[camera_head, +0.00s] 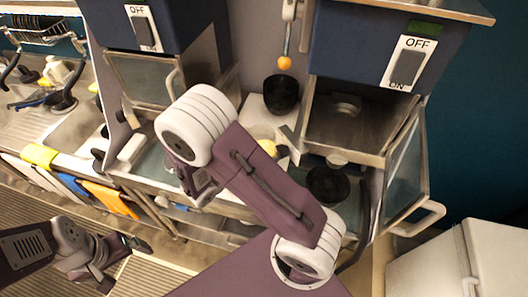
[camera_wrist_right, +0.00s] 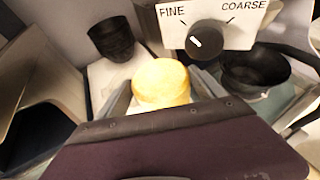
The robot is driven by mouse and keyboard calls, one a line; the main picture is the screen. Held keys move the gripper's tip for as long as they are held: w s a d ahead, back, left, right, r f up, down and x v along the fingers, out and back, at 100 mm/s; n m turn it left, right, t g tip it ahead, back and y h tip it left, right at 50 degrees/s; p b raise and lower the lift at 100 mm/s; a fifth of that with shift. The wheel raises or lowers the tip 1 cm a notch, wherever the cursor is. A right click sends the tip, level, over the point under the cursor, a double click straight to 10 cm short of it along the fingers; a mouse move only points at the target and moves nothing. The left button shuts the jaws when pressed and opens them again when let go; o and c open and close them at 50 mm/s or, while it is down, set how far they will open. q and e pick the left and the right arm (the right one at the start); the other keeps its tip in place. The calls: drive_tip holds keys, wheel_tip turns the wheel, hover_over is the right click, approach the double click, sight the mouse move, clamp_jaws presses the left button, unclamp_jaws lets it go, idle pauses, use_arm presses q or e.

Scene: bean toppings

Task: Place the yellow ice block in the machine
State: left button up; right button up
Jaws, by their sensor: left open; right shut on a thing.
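The yellow ice block (camera_wrist_right: 162,82) sits between the fingers of my right gripper (camera_wrist_right: 164,98), which is shut on it. A small part of the block (camera_head: 268,148) shows beside my right arm in the head view; the arm hides most of that gripper. The right-hand blue machine (camera_head: 345,45) has an open chamber (camera_head: 345,125), and its glass door (camera_head: 405,165) is swung out to the right. The block is held left of this chamber. My left gripper (camera_head: 132,245) is open and empty at the lower left.
A second blue machine (camera_head: 110,30) stands at the left. One black bowl (camera_head: 281,94) stands between the machines, another (camera_head: 327,185) below the right chamber. A FINE/COARSE dial (camera_wrist_right: 206,40) is close beyond the block. A sink counter (camera_head: 30,125) lies far left.

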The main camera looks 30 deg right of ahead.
sight(265, 144)
drive_tip(key=w+d, duration=0.1)
drive_tip(key=w+d+p, duration=0.1)
drive_tip(key=shift+d+r, duration=0.25)
drive_tip(key=shift+d, duration=0.05)
drive_tip(key=f, duration=0.3)
drive_tip(key=shift+w+d+f, duration=0.15)
drive_tip(key=shift+w+d, duration=0.2)
drive_tip(key=shift+d, duration=0.05)
drive_tip(key=shift+a+f+p, duration=0.2)
drive_tip(key=shift+f+p, duration=0.2)
drive_tip(key=shift+f, duration=0.1)
wheel_tip(265, 144, down, 2)
drive_tip(key=shift+s+d+f+p, duration=0.1)
drive_tip(key=shift+p, duration=0.5)
drive_tip(key=shift+d+f, duration=0.1)
drive_tip(key=shift+f, duration=0.15)
drive_tip(key=shift+w+f, duration=0.25)
drive_tip(key=shift+s+f, duration=0.1)
drive_tip(key=o, duration=2)
